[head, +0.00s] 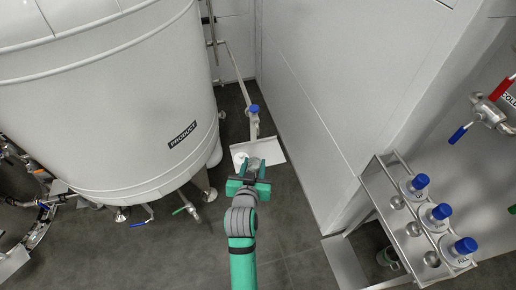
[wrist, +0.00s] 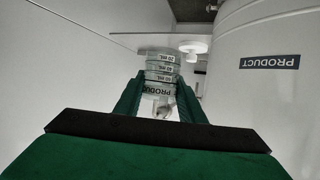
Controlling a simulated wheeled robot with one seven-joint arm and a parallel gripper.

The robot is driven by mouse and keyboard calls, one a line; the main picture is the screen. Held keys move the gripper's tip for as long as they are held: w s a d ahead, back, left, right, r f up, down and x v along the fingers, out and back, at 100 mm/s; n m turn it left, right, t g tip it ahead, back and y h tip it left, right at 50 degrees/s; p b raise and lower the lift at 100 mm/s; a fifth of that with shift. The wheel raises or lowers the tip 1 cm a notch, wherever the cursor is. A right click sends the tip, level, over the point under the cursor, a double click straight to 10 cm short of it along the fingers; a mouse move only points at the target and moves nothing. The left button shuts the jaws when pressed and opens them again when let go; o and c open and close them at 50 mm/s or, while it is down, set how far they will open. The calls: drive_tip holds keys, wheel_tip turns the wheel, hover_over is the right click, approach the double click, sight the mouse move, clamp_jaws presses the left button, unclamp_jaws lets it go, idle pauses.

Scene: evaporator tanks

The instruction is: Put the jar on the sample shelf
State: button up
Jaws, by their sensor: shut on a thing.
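My gripper (head: 252,166) is shut on a clear jar (wrist: 160,72), at the front of the large tank. In the wrist view the jar sits between the two green fingers, with black volume marks and a dark label near the fingertips. In the head view the jar is small and partly hidden by the fingers. The sample shelf (head: 380,184) is a metal rack at the lower right, well away from my gripper.
The white tank marked PRODUCT (head: 125,90) stands left of my gripper. A pale plate (head: 272,152) with a white round piece (head: 240,159) lies just beyond it.

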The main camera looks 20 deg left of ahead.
drive_tip(key=w, duration=0.3)
drive_tip(key=w+a, duration=0.1)
drive_tip(key=w, duration=0.2)
drive_tip(key=w+a, duration=0.1)
drive_tip(key=w, duration=0.3)
drive_tip(key=shift+f, duration=1.75)
drive_tip(key=shift+f, duration=0.15)
drive_tip(key=o, duration=1.2)
